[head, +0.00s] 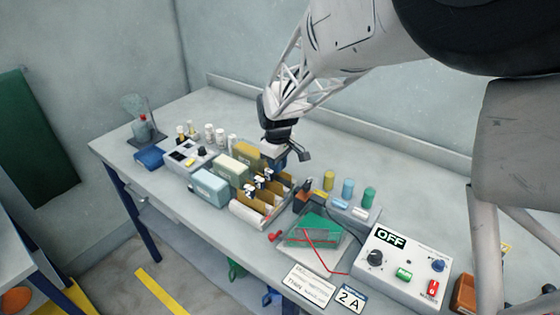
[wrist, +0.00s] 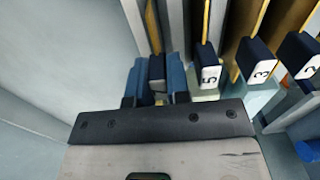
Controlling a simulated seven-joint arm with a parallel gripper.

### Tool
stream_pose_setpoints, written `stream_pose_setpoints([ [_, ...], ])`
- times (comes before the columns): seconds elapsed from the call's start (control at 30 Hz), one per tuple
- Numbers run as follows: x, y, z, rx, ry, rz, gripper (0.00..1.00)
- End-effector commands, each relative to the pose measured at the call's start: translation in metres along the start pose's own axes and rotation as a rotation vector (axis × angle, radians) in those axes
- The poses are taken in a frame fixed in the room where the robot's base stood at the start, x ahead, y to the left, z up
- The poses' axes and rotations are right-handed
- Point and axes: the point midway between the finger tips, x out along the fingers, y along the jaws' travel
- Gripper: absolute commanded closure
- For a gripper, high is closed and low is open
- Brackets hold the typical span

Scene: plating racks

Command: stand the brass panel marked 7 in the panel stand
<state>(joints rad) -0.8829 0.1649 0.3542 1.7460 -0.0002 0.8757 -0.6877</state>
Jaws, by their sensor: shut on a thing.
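In the wrist view my gripper (wrist: 156,88) is shut on the dark handle block (wrist: 157,70) of a panel whose brass edge (wrist: 152,25) runs away above it. The number on this handle is hidden. Beside it to the right stand panels with white tags marked 5 (wrist: 210,76), 3 (wrist: 263,67) and 2 (wrist: 309,66). In the head view my gripper (head: 284,155) is at the back end of a pale rack (head: 246,214) with several brass panels (head: 257,200) in it. The held panel is mostly hidden there. I cannot tell for certain which thing is the panel stand.
Blue (head: 208,188), cream-green and mustard boxes stand left of the rack. On the right are colored cylinders (head: 348,188), a green plate (head: 305,232) with red leads on a tray, and a control box (head: 400,268) reading OFF. White bottles stand behind.

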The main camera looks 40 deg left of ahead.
Motion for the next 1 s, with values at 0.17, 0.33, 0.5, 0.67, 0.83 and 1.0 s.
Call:
stream_pose_setpoints([
  [0.17, 0.0020, 0.0000, 0.0000, 0.000, 0.000, 0.000, 1.00],
  [0.33, 0.0025, 0.0000, 0.0001, 0.000, 0.000, 0.000, 1.00],
  [0.5, 0.0025, 0.0000, 0.0000, 0.000, 0.000, 0.000, 1.00],
  [0.67, 0.0025, 0.0000, 0.0001, 0.000, 0.000, 0.000, 0.60],
  [0.83, 0.0026, -0.0001, 0.0001, 0.000, 0.000, 0.000, 0.53],
  [1.0, 0.0023, -0.0001, 0.0001, 0.000, -0.001, 0.000, 0.53],
])
